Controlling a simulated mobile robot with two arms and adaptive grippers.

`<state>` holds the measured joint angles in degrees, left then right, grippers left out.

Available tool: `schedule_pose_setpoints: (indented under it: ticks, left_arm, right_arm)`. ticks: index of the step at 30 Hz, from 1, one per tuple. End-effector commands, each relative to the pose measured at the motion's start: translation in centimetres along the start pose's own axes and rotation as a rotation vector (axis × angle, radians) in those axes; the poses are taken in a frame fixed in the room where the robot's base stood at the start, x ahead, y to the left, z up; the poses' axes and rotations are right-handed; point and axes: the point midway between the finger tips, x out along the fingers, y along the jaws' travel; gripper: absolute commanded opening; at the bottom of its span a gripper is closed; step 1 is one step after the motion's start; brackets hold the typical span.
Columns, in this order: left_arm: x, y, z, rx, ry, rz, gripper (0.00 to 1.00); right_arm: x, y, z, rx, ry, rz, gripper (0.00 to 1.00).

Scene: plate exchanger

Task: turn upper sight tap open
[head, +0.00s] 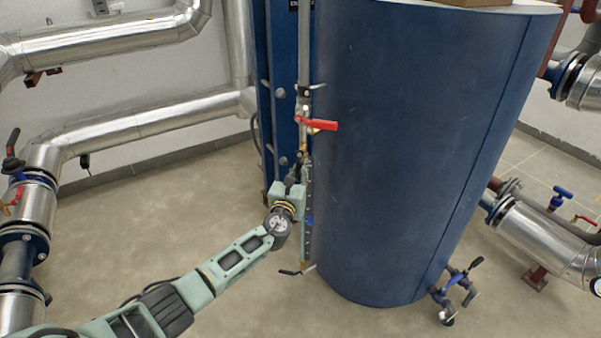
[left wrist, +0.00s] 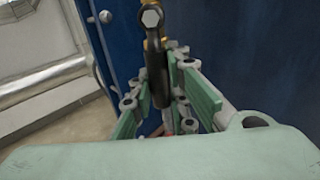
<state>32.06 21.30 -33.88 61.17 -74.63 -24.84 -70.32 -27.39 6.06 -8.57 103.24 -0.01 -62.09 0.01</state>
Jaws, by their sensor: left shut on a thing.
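The upper sight tap shows best in the left wrist view as a black lever (left wrist: 157,72) with a hex bolt at its top and brassy fittings behind it. The lever hangs down between the green finger pads of my left gripper (left wrist: 165,95), which is shut on it. In the head view my left gripper (head: 294,181) is at the left edge of the blue tank, at the top of the thin vertical sight gauge (head: 307,225). The tap is small and mostly hidden there. My right gripper is not in view.
The large blue tank (head: 410,150) stands just right of my left gripper. A red lever (head: 318,124) sits on the pipe above it. A lower black-handled tap (head: 291,272) is at the gauge's bottom. Silver pipes (head: 150,125) run along the left wall. The floor at left is clear.

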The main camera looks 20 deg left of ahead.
Motion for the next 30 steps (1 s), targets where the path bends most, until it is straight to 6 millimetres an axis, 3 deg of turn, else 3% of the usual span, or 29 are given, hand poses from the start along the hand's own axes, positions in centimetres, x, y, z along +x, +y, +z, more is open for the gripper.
schedule_pose_setpoints:
  ticks: [10,11,17,30]
  left_arm:
    - [-0.1,0.09,-0.35,0.013,0.004,0.0,0.0]
    - [-0.1,0.09,-0.35,0.013,0.004,0.0,0.17]
    - [-0.06,0.09,-0.2,0.009,0.002,0.0,0.34]
    - [-0.59,0.06,-0.09,0.005,0.0,0.0,0.35]
  right_arm:
    - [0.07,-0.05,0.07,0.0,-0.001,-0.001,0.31]
    - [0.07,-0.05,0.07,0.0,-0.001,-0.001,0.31]
    - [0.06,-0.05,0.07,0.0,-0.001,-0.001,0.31]
    - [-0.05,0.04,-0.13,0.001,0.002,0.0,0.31]
